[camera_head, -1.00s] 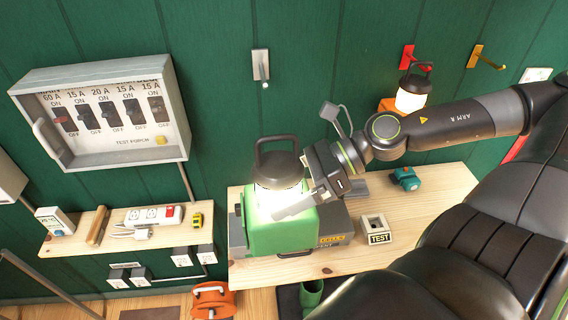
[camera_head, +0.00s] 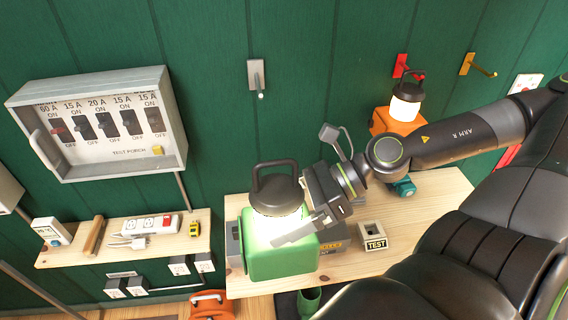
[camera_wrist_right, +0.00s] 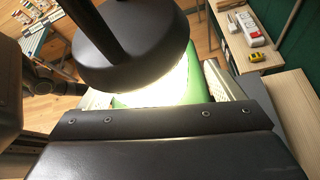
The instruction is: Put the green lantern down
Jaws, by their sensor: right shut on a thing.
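The green lantern (camera_head: 281,262) has a green base, a glowing white middle, a dark cap and a black loop handle. It is upright in the head view, in front of a dark grey box on the wooden bench. My right gripper (camera_head: 292,228) is shut on it from the right, at the glowing part. The wrist view shows the lantern's dark cap (camera_wrist_right: 130,45) and bright glow close up, with a bit of green base below. I cannot tell whether the base touches the bench. My left gripper is not in view.
The bench (camera_head: 432,210) has free room at right, beside a TEST block (camera_head: 373,236). An orange lantern (camera_head: 394,122) glows behind my arm. A lower shelf (camera_head: 68,257) at left holds a power strip.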

